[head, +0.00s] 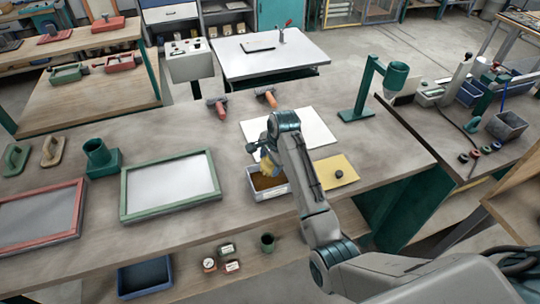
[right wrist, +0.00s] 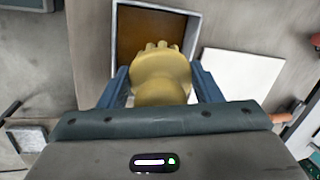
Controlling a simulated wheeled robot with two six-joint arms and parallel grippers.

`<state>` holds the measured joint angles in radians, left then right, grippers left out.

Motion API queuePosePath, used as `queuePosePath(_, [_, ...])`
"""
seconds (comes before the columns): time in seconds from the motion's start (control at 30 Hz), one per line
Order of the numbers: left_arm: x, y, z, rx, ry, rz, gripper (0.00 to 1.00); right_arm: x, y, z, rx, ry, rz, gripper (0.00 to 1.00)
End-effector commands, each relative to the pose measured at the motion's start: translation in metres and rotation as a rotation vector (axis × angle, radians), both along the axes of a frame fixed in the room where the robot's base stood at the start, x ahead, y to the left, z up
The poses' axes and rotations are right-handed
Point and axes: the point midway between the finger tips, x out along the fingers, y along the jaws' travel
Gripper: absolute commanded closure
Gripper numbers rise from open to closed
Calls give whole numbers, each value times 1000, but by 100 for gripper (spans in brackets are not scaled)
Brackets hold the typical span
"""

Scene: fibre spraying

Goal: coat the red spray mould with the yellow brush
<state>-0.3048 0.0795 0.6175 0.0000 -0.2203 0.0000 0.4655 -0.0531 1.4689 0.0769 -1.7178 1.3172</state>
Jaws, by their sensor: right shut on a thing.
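My right gripper (head: 265,153) is shut on the yellow brush (head: 269,165). In the right wrist view the brush (right wrist: 160,82) sits between the two blue fingers (right wrist: 160,90), its lumpy end pointing at the grey box. This grey box (head: 270,194) holds brown contents and lies just under the brush; it also shows in the right wrist view (right wrist: 196,22). I cannot tell whether the brush touches the contents. A red-framed flat panel (head: 75,210), likely the red spray mould, lies at the left front of the table, well away from the gripper. My left gripper is not in view.
A green-framed panel (head: 126,203) lies between the red one and the box. A white sheet (head: 312,126) and a yellow sheet (head: 330,165) lie beside my arm. A green stand (head: 358,112) rises at the back right. A green holder (head: 98,156) stands behind the panels.

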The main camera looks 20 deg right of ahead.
Motion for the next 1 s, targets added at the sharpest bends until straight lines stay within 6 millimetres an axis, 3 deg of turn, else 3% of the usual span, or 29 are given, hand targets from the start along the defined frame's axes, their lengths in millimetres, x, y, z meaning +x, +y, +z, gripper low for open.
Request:
queuePosePath(0.5, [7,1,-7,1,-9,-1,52,0,0,-50,0,1,0,60])
queuePosePath(1.0, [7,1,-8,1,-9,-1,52,0,0,-61,0,0,0,60])
